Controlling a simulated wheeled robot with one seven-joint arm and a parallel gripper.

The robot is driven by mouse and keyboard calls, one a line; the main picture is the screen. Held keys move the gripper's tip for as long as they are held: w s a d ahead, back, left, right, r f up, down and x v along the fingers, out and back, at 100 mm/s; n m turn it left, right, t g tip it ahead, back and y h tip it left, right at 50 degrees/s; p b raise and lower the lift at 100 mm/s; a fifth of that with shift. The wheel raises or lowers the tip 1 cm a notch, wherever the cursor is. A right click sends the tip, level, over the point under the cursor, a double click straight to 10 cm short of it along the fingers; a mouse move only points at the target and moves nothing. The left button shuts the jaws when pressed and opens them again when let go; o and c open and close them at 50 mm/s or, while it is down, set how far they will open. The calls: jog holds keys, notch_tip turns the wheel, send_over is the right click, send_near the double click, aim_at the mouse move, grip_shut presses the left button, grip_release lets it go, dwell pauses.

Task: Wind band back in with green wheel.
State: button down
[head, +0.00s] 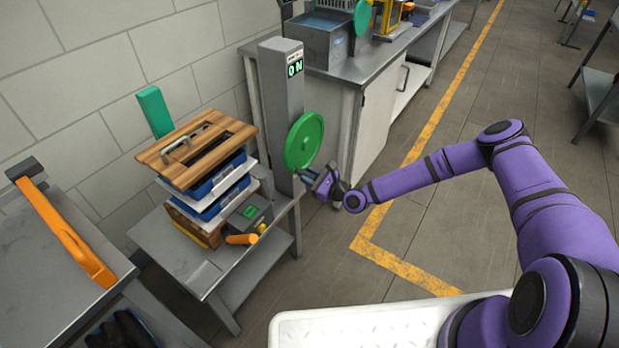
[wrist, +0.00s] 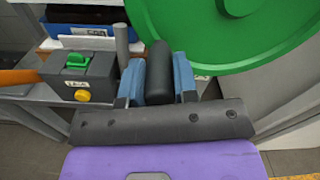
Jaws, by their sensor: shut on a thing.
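The green wheel (head: 303,141) is mounted on the side of a grey post (head: 281,100) whose small display reads ON. In the wrist view the green wheel (wrist: 230,35) fills the upper right. My gripper (head: 318,178) is at the lower edge of the wheel. In the wrist view its two blue fingers (wrist: 158,78) are closed around a dark cylindrical handle (wrist: 158,62) by the wheel. How the handle joins the wheel is hidden. I cannot make out a band for certain in either view.
Left of the post, a small grey table (head: 175,255) bears stacked blue trays, a wooden board (head: 195,150) and a grey box with a green switch (wrist: 78,68). An orange bar (head: 65,235) lies on a bench at far left.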

jog(key=shift+s+a, duration=0.1)
jog(key=shift+a, duration=0.05)
jog(key=c, duration=0.9)
grip_release()
jog(key=shift+s+d, duration=0.1)
jog(key=shift+d, duration=0.25)
jog(key=v, duration=1)
jog(key=shift+s, duration=0.15)
